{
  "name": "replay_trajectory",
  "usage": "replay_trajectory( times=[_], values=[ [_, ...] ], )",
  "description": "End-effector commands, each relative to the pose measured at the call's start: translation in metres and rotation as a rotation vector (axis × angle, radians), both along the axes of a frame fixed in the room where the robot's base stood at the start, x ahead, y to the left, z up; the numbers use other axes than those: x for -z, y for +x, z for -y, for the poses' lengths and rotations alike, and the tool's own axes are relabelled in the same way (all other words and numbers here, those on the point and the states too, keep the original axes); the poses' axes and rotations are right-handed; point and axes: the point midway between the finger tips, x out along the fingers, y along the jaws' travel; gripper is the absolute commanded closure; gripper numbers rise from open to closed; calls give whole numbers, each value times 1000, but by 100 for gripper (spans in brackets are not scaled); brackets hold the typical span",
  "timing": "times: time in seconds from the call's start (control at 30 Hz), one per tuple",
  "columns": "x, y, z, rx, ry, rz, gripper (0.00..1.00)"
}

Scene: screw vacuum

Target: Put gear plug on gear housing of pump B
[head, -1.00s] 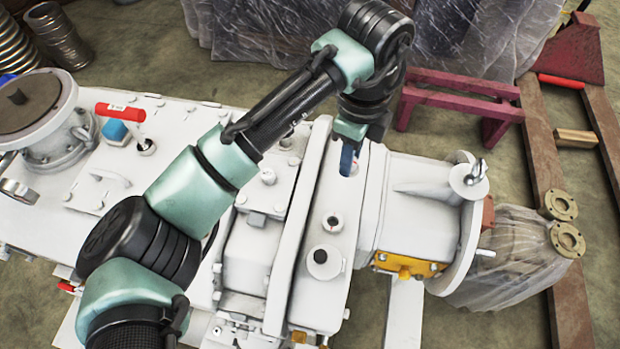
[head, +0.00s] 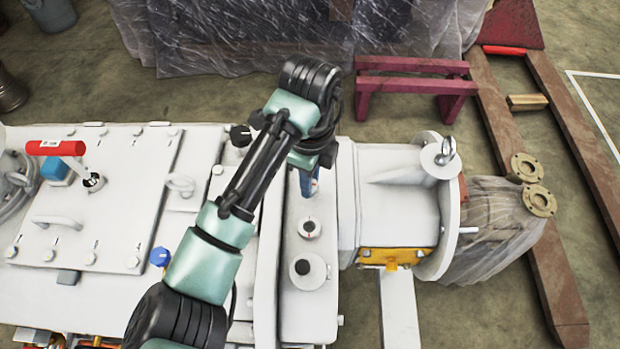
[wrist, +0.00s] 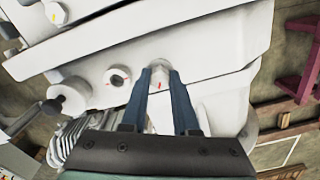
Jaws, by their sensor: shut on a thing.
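The gear housing of the pump (head: 312,318) is the white upright block right of my arm. Its top has a small round port with a dark hole (head: 310,229) and a larger round boss with a dark centre (head: 308,268). My gripper (head: 308,186) points down over the far part of this top, beyond the small port. In the wrist view my blue fingers (wrist: 160,82) are shut on a pale round plug with a red mark (wrist: 160,86). The open port also shows there (wrist: 117,76), just left of the fingers. I cannot tell whether the plug touches the housing.
A red-handled lever (head: 56,148) and metal loops stand on the white cover at left. A lifting eye (head: 444,152) rises on the flange at right. A maroon stand (head: 412,88) and plastic-wrapped goods (head: 300,35) are behind.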

Motion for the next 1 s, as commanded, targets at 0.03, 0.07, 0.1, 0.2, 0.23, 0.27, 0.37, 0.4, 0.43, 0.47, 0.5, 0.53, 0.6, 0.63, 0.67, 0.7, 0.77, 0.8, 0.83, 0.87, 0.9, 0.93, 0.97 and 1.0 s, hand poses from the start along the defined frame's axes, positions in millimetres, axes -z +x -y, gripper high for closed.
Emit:
replay_trajectory(
  times=[0.03,0.07,0.1,0.2,0.23,0.27,0.37,0.4,0.43,0.47,0.5,0.53,0.6,0.63,0.67,0.7,0.77,0.8,0.83,0.87,0.9,0.93,0.97,1.0],
  values=[
    [5,0,0,-1,0,0,100],
    [7,0,0,-1,0,1,100],
    [7,0,0,-1,-1,2,100],
    [6,0,0,0,-1,2,100],
    [6,0,0,0,-1,2,100],
    [6,0,0,0,-1,2,100],
    [9,0,0,0,0,1,100],
    [10,0,0,-1,-1,1,100],
    [10,0,0,-1,-1,1,68],
    [10,0,0,-1,0,1,63],
    [10,0,0,-1,0,1,55],
    [10,0,0,0,0,1,50],
    [10,0,0,0,0,1,42],
    [10,0,0,0,0,1,42],
    [9,0,0,0,0,1,42],
    [9,0,0,0,0,1,42],
    [9,0,0,0,0,1,42],
    [9,0,0,0,0,1,42],
    [9,0,0,0,0,1,42],
    [9,0,0,0,0,1,42],
    [7,0,0,0,0,2,42],
    [5,1,0,0,0,2,42],
    [3,1,0,0,0,3,42],
    [-1,1,0,1,0,3,42]
  ],
)
